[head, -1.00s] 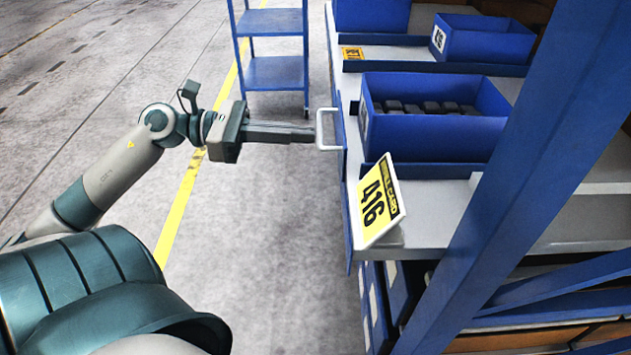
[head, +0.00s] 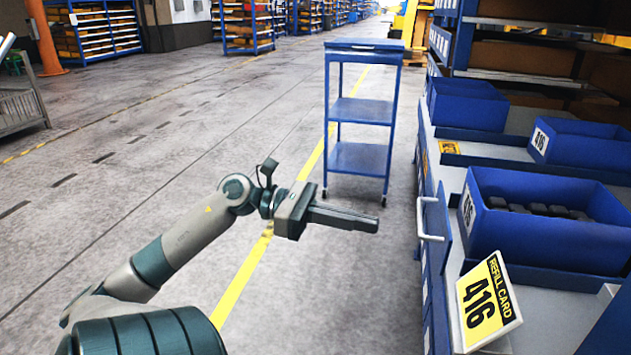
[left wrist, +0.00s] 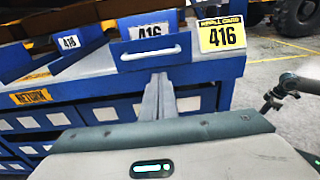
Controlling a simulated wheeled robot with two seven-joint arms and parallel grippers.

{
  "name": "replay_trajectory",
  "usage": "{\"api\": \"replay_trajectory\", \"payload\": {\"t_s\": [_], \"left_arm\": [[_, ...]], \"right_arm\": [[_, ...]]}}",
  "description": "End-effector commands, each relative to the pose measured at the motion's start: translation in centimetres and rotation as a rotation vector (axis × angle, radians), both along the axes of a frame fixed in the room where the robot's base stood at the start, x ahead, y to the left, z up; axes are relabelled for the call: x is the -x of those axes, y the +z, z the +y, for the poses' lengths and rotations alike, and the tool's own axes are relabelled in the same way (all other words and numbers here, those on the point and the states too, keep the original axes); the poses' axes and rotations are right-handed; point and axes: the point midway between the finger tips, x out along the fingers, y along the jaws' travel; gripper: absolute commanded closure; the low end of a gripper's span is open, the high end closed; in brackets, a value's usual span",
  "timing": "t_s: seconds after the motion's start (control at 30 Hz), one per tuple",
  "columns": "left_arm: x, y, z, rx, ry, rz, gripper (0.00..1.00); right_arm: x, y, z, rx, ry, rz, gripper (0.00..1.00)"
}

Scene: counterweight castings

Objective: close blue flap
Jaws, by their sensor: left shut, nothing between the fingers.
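The blue flap (head: 446,232) stands upright at the front edge of the shelf, before a blue bin (head: 545,240) of dark castings. Its white handle (head: 429,220) faces the aisle. In the left wrist view the flap (left wrist: 130,66) is seen face-on below a 416 label, with the handle (left wrist: 150,53) across it. My left gripper (head: 376,222) is shut and empty, level with the handle and a short gap to its left. In the left wrist view the fingers (left wrist: 158,78) point at the flap just below the handle.
A yellow refill card 416 (head: 484,303) stands on the shelf in front of the bin. Another blue bin (head: 580,150) sits farther back. A blue cart (head: 360,108) stands in the aisle beyond my arm.

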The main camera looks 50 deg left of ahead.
Motion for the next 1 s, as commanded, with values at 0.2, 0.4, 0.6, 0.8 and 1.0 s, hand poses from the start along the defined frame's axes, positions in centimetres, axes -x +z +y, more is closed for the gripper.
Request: {"api": "replay_trajectory", "payload": {"t_s": [0.2, 0.4, 0.6, 0.8, 1.0], "left_arm": [[2.5, 0.7, 3.1, 0.001, 0.003, 0.0, 1.0], [4.1, 1.2, 5.0, 0.0, 0.001, 0.0, 1.0], [4.7, 1.4, 5.6, 0.001, 0.0, 0.001, 1.0], [4.7, 1.4, 5.6, 0.001, 0.0, 0.001, 1.0], [4.7, 1.4, 5.6, -0.001, -0.001, 0.001, 1.0]], "right_arm": [[0.2, 0.8, 0.1, -0.004, 0.002, -0.011, 1.0], [-0.1, 0.8, 0.5, -0.015, 0.005, -0.028, 1.0], [-0.3, 0.8, 0.6, -0.019, 0.007, -0.038, 1.0], [-0.3, 0.9, 0.7, -0.02, 0.007, -0.038, 1.0], [-0.3, 0.8, 0.7, -0.019, 0.007, -0.037, 1.0]]}}
